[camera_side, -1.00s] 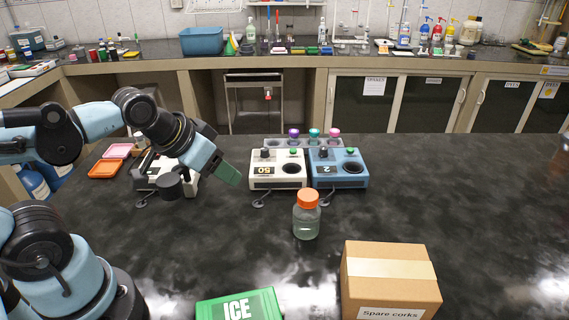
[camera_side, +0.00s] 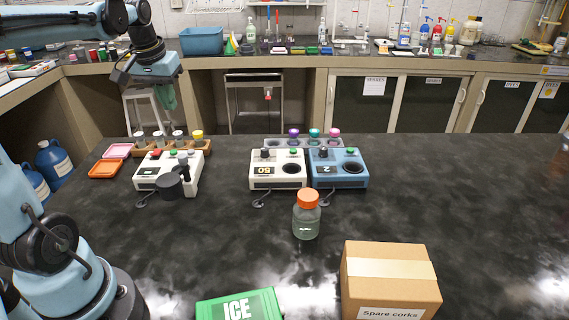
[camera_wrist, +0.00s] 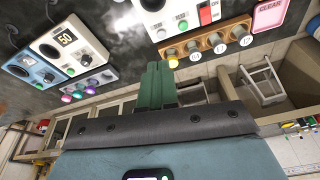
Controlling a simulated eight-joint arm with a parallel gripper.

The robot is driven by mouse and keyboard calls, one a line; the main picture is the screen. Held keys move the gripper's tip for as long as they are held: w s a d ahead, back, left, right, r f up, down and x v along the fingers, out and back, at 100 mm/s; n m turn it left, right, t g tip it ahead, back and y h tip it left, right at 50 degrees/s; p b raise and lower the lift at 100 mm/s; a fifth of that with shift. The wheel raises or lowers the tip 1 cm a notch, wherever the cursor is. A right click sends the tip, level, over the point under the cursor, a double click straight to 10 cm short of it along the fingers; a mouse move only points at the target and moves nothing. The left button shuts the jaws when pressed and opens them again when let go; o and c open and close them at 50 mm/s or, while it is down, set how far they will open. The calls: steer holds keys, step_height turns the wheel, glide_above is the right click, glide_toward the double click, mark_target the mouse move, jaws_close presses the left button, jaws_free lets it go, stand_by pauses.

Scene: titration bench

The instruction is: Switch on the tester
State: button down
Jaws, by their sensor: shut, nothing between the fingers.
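A white device (camera_side: 150,186), apparently the tester, stands at the left of the dark bench. It has a red and a green button on top, and a dark grey round part (camera_side: 170,186) at its front. It also shows at the top of the wrist view (camera_wrist: 184,8), partly cut off, with a green button (camera_wrist: 183,25) and a red switch (camera_wrist: 209,12). My gripper (camera_side: 167,98) is raised above and behind the device, clear of it. In the wrist view its green fingers (camera_wrist: 158,68) are together and empty.
A wooden rack (camera_side: 184,156) with several capped vials stands right behind the device. A white unit (camera_side: 277,182) and a blue unit (camera_side: 340,182) stand to the right. An orange-capped bottle (camera_side: 306,222), a cardboard box (camera_side: 390,282) and a green ICE box (camera_side: 240,306) are nearer.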

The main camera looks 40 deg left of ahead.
steer(key=s+a+n+g, duration=0.1)
steer(key=s+a+n, duration=0.1)
steer(key=a, duration=0.7)
steer(key=shift+s+h, duration=0.3)
steer(key=shift+s, duration=0.25)
glide_above(156, 153)
steer(key=f, duration=0.9)
steer(key=shift+w+a+f, duration=0.2)
steer(key=shift+w+a, duration=0.1)
steer(key=shift+a, duration=0.05)
steer(key=f, duration=0.3)
steer(key=shift+s+d, duration=0.35)
steer(key=shift+s+d+f, duration=0.15)
steer(key=shift+s+f, duration=0.05)
steer(key=shift+f, duration=0.35)
steer(key=shift+f, duration=0.1)
